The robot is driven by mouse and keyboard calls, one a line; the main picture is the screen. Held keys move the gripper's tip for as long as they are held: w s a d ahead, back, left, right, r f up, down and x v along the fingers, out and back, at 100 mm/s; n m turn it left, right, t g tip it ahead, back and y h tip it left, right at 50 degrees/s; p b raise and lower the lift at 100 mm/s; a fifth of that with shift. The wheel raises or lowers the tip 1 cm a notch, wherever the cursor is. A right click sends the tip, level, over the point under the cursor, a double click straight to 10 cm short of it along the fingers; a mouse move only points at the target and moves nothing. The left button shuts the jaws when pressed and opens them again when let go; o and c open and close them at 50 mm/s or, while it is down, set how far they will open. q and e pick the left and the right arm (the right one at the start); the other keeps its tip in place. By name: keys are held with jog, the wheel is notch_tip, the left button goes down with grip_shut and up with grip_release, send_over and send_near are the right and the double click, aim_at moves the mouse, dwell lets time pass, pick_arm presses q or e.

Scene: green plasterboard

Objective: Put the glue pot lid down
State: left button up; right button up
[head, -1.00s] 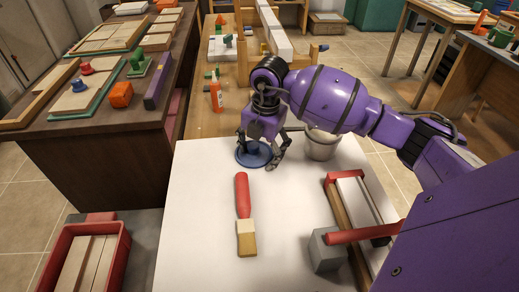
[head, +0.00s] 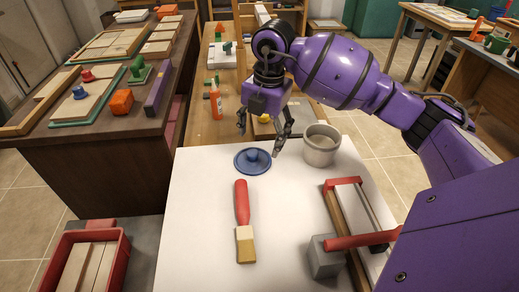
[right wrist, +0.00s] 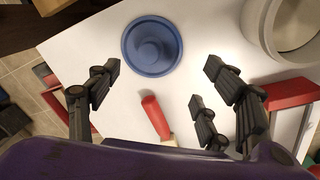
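The blue glue pot lid (head: 253,160) lies flat, knob up, on the white tabletop (head: 200,215). It also shows in the right wrist view (right wrist: 152,46), with nothing gripping it. The grey glue pot (head: 321,146) stands upright and open to the right of the lid; part of its rim shows in the right wrist view (right wrist: 290,25). My right gripper (head: 260,140) is open and empty above the lid, with its fingers spread apart. My left gripper is not in view.
A brush with a red handle (head: 242,203) lies in front of the lid. A red-and-grey clamp (head: 345,240) with wooden pieces lies at the right. An orange bottle (head: 216,103) stands on the wooden bench behind. The left part of the white top is clear.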

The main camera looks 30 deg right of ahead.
jog(key=r, duration=0.4)
jog(key=shift+s+d, duration=0.1)
jog(key=shift+s, duration=0.1)
dwell(0.4)
